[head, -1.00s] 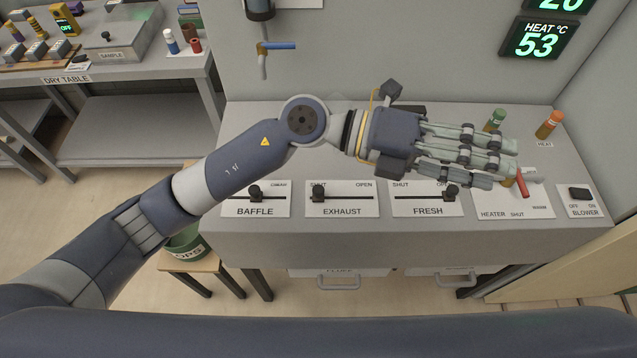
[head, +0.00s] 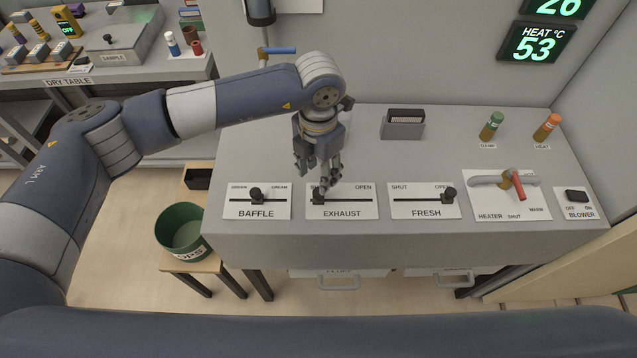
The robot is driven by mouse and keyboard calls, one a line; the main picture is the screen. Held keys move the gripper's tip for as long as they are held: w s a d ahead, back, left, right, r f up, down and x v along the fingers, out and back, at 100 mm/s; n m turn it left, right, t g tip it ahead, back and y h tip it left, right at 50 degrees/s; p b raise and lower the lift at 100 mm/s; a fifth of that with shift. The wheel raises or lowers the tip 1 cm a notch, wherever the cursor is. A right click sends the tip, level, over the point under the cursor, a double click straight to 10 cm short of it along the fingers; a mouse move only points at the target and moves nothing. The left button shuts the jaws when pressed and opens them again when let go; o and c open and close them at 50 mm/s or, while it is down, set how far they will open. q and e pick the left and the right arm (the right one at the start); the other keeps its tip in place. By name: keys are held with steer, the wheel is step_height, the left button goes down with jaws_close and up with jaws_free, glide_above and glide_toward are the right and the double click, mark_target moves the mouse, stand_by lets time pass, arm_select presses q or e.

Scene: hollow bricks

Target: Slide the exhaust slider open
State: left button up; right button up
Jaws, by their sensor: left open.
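The exhaust slider plate (head: 342,204) is white, with a dark horizontal slot, in the middle of the grey console in the head view. Its dark knob (head: 318,197) stands at the left end of the slot, under the largely hidden SHUT label; OPEN is printed at the right end. My left gripper (head: 319,179) points down just above and behind this knob, with its fingers open. The fingertips overlap the knob's top in the picture; I cannot tell whether they touch it. My right gripper is not in view.
The baffle slider (head: 257,204) is to the left, its knob near mid-slot. The fresh slider (head: 426,204) is to the right, its knob near OPEN. Further right are the red heater lever (head: 518,189) and blower switch (head: 577,195). A card holder (head: 403,128) stands behind.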

mark_target(318, 196)
arm_select(q)
step_height(318, 196, down, 6)
steer(key=shift+r+p, duration=0.25)
steer(key=shift+p, duration=0.55)
steer(key=shift+f, duration=0.6)
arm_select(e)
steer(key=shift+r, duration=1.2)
